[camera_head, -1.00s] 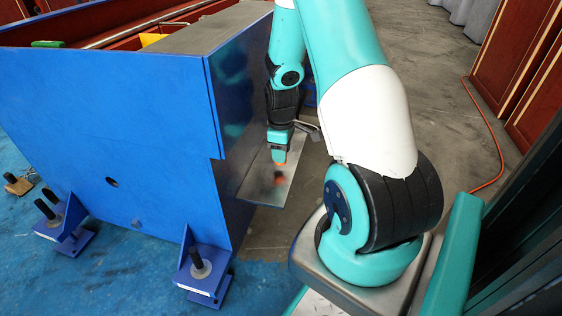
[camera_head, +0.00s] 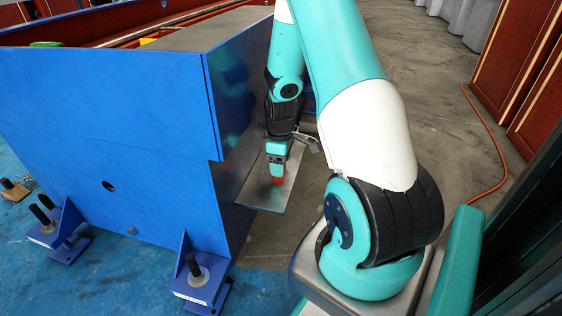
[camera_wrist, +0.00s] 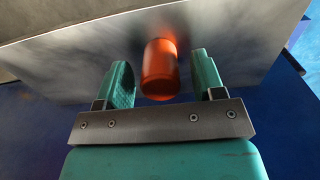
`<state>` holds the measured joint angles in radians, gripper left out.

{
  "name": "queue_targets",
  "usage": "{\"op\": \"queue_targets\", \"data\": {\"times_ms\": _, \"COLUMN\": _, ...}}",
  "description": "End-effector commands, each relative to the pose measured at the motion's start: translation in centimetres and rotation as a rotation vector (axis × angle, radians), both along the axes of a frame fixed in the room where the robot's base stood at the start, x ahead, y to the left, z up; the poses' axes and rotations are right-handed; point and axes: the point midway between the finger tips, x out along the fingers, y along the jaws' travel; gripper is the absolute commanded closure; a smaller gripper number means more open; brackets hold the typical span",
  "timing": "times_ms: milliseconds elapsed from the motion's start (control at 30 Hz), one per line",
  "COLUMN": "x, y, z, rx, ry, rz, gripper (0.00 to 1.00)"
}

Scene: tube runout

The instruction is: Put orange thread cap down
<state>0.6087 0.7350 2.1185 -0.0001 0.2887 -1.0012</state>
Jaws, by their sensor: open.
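The orange thread cap (camera_wrist: 160,72) stands on a shiny metal shelf (camera_wrist: 75,62) in the wrist view. My gripper (camera_wrist: 163,82) is open, with one green finger on each side of the cap. A gap shows between the cap and each finger. In the head view the cap (camera_head: 278,181) shows as a small orange patch just under my gripper (camera_head: 277,174), on the metal shelf (camera_head: 262,197). Its upper part is hidden there by the fingers.
The shelf juts from the side of a large blue machine housing (camera_head: 110,130). Blue feet with black bolts (camera_head: 200,275) stand on the floor at its base. An orange cable (camera_head: 490,140) lies on the floor at right.

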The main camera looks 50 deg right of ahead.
Motion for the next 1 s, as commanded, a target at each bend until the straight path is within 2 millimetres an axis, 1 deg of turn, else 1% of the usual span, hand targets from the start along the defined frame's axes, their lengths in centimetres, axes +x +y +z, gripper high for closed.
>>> {"op": "queue_targets", "data": {"times_ms": 167, "x": 0.0, "y": 0.0, "z": 3.1, "rx": -0.001, "ry": -0.003, "rz": 0.000, "gripper": 0.38}}
{"op": "queue_targets", "data": {"times_ms": 300, "x": 0.0, "y": 0.0, "z": 6.5, "rx": -0.001, "ry": -0.003, "rz": 0.000, "gripper": 0.38}}
{"op": "queue_targets", "data": {"times_ms": 400, "x": 0.0, "y": 0.0, "z": 8.6, "rx": -0.001, "ry": -0.002, "rz": 0.000, "gripper": 0.38}}
{"op": "queue_targets", "data": {"times_ms": 500, "x": 0.0, "y": 0.0, "z": 10.3, "rx": -0.001, "ry": -0.003, "rz": 0.000, "gripper": 0.38}}
{"op": "queue_targets", "data": {"times_ms": 600, "x": 0.0, "y": 0.0, "z": 11.4, "rx": -0.001, "ry": -0.001, "rz": 0.000, "gripper": 0.38}}
{"op": "queue_targets", "data": {"times_ms": 700, "x": 0.0, "y": 0.0, "z": 12.0, "rx": -0.001, "ry": -0.001, "rz": 0.000, "gripper": 0.38}}
{"op": "queue_targets", "data": {"times_ms": 1000, "x": 0.0, "y": 0.0, "z": 12.1, "rx": 0.000, "ry": 0.000, "rz": 0.000, "gripper": 0.38}}
